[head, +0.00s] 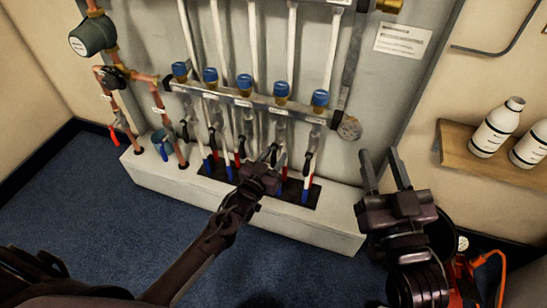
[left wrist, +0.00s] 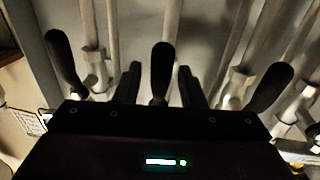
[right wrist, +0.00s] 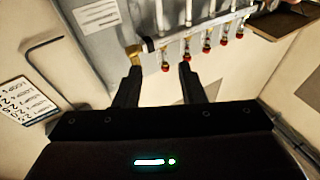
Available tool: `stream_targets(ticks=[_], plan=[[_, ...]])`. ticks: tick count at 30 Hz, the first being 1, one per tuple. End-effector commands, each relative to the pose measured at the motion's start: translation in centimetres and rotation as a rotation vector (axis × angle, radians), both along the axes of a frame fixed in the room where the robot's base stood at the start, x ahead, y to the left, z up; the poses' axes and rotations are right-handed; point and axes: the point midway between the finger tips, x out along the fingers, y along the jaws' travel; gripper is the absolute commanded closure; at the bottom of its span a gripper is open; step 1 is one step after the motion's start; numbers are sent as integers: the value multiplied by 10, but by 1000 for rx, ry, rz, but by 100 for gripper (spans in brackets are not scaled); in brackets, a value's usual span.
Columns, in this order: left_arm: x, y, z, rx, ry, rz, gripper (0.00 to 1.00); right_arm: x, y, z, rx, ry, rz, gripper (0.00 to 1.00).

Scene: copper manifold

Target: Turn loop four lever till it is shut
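The copper manifold's lower bar (head: 255,103) carries a row of blue-capped valves with black levers beneath them. My left gripper (head: 268,157) is at the fourth lever from the left. In the left wrist view a black lever (left wrist: 161,68) stands nearly upright between the fingers of my left gripper (left wrist: 159,82), with a gap on each side. Contact is not visible, and the lever's lower end is hidden behind the gripper body. Neighbouring levers stand at left (left wrist: 63,62) and right (left wrist: 271,86), the right one slanted. My right gripper (head: 385,170) is open and empty, right of the manifold.
The white plinth (head: 325,222) runs below the pipes. A wooden shelf (head: 455,160) with white bottles (head: 497,127) is at right. A red tool with an orange cable (head: 490,258) is at lower right. In the right wrist view, red-tipped fittings (right wrist: 186,57) hang along a bar.

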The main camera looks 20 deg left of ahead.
Motion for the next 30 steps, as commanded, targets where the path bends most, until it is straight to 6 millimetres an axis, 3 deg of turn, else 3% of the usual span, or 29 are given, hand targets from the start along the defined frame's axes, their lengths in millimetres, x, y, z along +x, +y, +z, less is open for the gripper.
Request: stream_targets(ticks=[2, 10, 22, 30], plan=[[0, 0, 0, 0, 0, 0, 65, 0, 0, 0, 0, 0, 0, 64], [0, 0, 0, 0, -1, 0, 100, 0, 0, 0, 0, 1, 0, 64], [0, 0, 1, 10, -1, 0, 100, 1, 1, -2, -9, 18, 1, 64], [0, 3, 2, 90, -3, -2, 100, -3, 4, -65, -114, 281, 12, 64]])
